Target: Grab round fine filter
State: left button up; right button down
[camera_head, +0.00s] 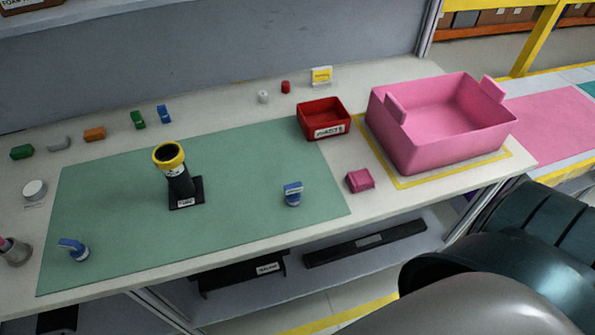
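I cannot tell for certain which item is the round fine filter. A flat round white piece (35,189) lies at the left edge of the table, left of the green mat, with a small label strip in front of it. A smaller whitish round piece (263,96) stands at the back of the table beside a small red cylinder (286,87). A black upright cylinder (179,180) with a yellow ring on top stands on a labelled black base on the mat. Neither of my grippers shows; a large dark and grey part, likely mine, fills the lower right.
The green mat (110,220) is mostly clear. Two blue-topped pieces (292,194) (73,249) stand on it. A red labelled bin (323,130), a pink block (359,180) and a large pink crate (455,153) are at right. Several small coloured blocks line the back left.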

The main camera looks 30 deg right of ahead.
aim_at(292, 191)
jog(key=i+l+z, duration=0.1)
jog(key=z, duration=0.25)
jog(key=i+z, duration=0.15)
jog(key=z, duration=0.2)
jog(key=i+z, duration=0.15)
jog(key=z, duration=0.2)
jog(key=k+j+z, duration=0.1)
jog(key=k+z, duration=0.3)
jog(key=k, duration=0.1)
